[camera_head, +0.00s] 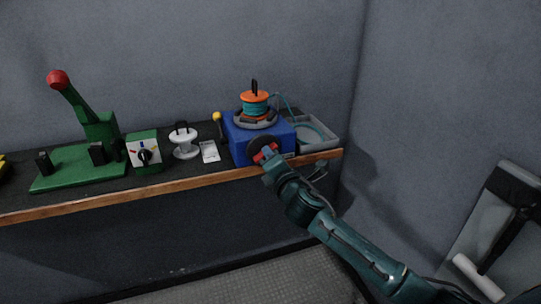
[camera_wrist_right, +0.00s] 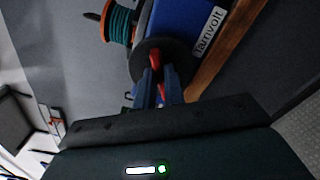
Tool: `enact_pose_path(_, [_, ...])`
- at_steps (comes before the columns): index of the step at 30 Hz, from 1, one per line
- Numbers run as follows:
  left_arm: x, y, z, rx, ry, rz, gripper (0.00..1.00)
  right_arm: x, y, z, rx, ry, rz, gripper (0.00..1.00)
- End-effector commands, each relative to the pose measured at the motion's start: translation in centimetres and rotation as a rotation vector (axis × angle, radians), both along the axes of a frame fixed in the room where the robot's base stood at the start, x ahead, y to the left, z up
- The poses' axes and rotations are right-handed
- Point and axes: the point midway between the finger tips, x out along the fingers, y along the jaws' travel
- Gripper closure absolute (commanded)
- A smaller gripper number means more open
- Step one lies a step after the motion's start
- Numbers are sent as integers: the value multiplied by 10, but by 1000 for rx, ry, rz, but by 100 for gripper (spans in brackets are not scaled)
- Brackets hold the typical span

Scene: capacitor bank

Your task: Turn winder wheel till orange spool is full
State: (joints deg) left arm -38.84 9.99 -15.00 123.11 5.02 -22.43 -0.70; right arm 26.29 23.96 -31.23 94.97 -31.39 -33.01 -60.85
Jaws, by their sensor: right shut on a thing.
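The blue winder box (camera_head: 245,140) stands at the right end of the bench. The orange spool (camera_head: 255,96) sits on top of it with teal wire wound around its core; it also shows in the right wrist view (camera_wrist_right: 107,18). The dark winder wheel (camera_head: 262,144) with a red part is on the front of the box, and it shows in the right wrist view (camera_wrist_right: 145,52). My right gripper (camera_head: 270,155) is at the wheel, with its fingers (camera_wrist_right: 157,84) shut on the wheel's red handle (camera_wrist_right: 157,66). The gripper hides part of the wheel. My left gripper is out of view.
A grey tray (camera_head: 330,146) with teal wire is right of the box. A white spool (camera_head: 183,142), a label card (camera_head: 209,152), a yellow-knobbed lever (camera_head: 217,117), a dial box (camera_head: 144,153) and a green press (camera_head: 80,168) with a red knob are to the left. A wall is close on the right.

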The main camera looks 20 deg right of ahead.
Motion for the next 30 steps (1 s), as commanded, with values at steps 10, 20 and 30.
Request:
enact_pose_path(10, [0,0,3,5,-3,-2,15,0,-1,-1,309,10,-1,100])
enact_pose_path(20, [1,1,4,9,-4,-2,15,0,-1,-3,494,16,-1,100])
enact_pose_path(30, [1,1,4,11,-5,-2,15,0,-2,-3,556,18,-2,100])
